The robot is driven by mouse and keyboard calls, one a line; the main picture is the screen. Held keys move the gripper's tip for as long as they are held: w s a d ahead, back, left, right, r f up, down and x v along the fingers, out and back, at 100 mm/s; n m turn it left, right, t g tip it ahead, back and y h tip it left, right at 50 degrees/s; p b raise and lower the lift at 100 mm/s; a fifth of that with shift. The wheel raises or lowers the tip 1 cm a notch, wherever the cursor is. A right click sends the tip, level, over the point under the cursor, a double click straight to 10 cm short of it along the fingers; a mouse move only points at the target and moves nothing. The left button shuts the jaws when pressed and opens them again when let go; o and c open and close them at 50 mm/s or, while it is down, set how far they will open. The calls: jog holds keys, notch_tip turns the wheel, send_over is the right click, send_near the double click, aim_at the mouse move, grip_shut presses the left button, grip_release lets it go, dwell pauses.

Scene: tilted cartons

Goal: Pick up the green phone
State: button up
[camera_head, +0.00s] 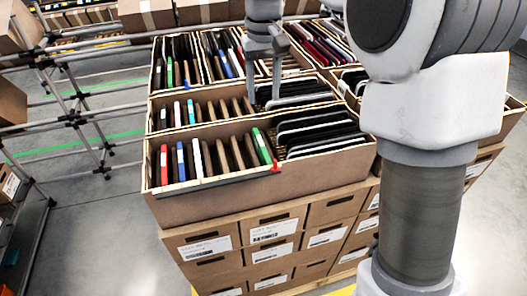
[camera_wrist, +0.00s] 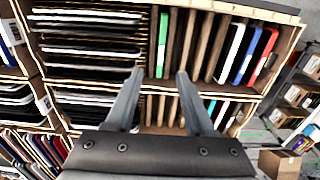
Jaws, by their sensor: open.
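The green phone (camera_head: 261,146) stands on edge, slightly tilted, near the middle of the front carton (camera_head: 215,190), at the right end of a row of phones and brown dividers. It also shows in the wrist view (camera_wrist: 162,42), just beyond the fingertips and roughly in line with the gap between them. My gripper (camera_head: 264,95) is open and empty, with its fingers pointing down over the carton behind the front one. In the wrist view both fingers (camera_wrist: 160,74) are apart with nothing held between them. The green phone's lower part is hidden in the carton.
Red (camera_head: 164,164), blue (camera_head: 180,161) and white (camera_head: 197,159) phones stand left of it between brown dividers. Dark tablets (camera_head: 318,132) fill the carton's right side. A small red piece (camera_head: 277,166) sits on the front rim. Metal racks (camera_head: 75,115) stand at the left.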

send_over(261, 144)
jog(key=f, duration=0.9)
jog(key=shift+s+d+f, duration=0.2)
jog(key=shift+d+f, duration=0.1)
jog(key=shift+f, duration=0.05)
jog(key=shift+w+a+f+p, duration=0.15)
jog(key=shift+f+p, duration=0.15)
jog(key=shift+f, duration=1.15)
jog(key=shift+w+a+f+p, duration=0.1)
jog(key=shift+f+p, duration=0.15)
jog(key=shift+f, duration=1.15)
grip_shut()
